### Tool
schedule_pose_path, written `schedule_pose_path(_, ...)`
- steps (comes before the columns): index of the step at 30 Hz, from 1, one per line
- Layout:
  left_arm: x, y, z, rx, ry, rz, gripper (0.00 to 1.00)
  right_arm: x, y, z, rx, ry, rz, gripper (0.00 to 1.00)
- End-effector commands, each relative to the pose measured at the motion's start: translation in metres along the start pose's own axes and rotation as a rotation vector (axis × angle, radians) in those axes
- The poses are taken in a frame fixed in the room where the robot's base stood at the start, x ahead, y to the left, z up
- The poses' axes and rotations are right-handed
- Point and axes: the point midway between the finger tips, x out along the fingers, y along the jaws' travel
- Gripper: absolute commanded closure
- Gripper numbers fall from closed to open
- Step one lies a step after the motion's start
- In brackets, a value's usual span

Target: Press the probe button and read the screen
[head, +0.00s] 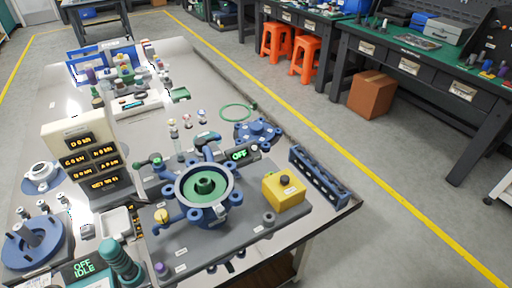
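A yellow box (284,193) with a dark round button (285,180) on top sits at the right end of a grey base plate (235,235). A small dark screen (239,155) reading "OFF" in green stands behind the blue ring fixture (206,190) on that plate. A second screen (84,268) at the lower left reads "OFF IDLE". A beige panel (78,129) at the left carries several orange readouts, too small to read surely. Which button and screen belong to the probe cannot be told. Neither gripper is in view.
A blue slotted rack (318,178) stands along the table's right edge, close to the yellow box. A blue round device (34,242) and a green ribbed cylinder (124,264) crowd the lower left. Bare white table (150,128) shows behind the fixture.

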Motion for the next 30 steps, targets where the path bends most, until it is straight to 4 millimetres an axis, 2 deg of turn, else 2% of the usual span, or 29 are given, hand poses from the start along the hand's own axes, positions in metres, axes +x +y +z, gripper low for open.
schedule_pose_path(8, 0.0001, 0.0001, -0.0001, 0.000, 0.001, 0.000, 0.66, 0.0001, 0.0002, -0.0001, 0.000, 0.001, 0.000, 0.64)
schedule_pose_path(13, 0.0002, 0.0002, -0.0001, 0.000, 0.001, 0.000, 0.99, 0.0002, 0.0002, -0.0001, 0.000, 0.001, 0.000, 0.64)
schedule_pose_path(30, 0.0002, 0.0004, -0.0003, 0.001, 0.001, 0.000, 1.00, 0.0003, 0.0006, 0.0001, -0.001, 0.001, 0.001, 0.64)
